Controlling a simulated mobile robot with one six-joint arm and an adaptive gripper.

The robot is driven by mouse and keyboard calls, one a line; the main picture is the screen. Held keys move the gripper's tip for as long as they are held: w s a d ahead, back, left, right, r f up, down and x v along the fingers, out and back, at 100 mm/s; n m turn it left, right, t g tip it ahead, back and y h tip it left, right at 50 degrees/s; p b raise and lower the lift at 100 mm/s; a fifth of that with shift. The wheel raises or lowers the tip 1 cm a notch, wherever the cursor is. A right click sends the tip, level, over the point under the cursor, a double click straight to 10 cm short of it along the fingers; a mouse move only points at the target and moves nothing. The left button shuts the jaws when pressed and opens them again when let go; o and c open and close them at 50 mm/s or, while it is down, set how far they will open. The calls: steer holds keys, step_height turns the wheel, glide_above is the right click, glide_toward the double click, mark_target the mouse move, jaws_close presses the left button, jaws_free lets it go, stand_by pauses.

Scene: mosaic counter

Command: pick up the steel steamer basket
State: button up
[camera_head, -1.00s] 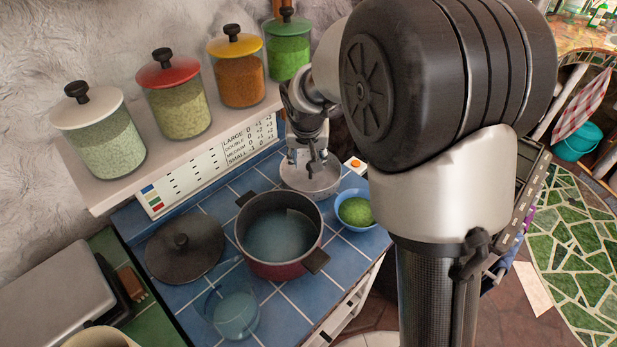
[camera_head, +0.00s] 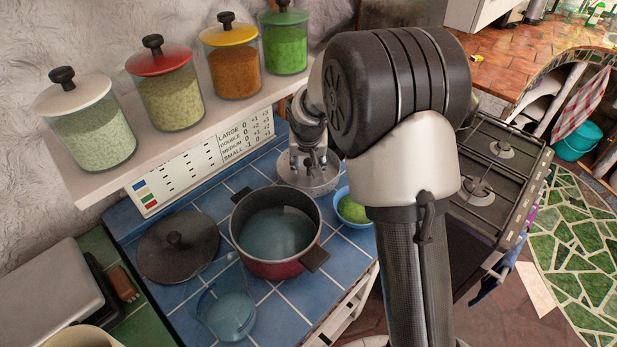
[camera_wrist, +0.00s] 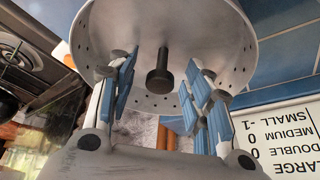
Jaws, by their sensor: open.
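The steel steamer basket (camera_head: 318,184) sits on the blue tiles at the back of the counter, behind the red pot. In the wrist view it is a wide, perforated steel bowl (camera_wrist: 222,38) with a dark-tipped centre post (camera_wrist: 159,78). My gripper (camera_head: 308,162) is over the basket, pointing down into it. In the wrist view my gripper (camera_wrist: 164,68) is open, its blue-padded fingers on either side of the post with visible gaps. The arm hides part of the basket in the head view.
A red pot (camera_head: 287,266) stands just in front, and a blue bowl (camera_head: 353,223) of green contents is close on the right. A dark lid (camera_head: 178,250) and a clear container (camera_head: 228,315) lie left. A shelf of jars (camera_head: 172,165) overhangs behind.

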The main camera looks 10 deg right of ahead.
steer(key=shift+c, duration=0.2)
jaws_close()
stand_by(0.3)
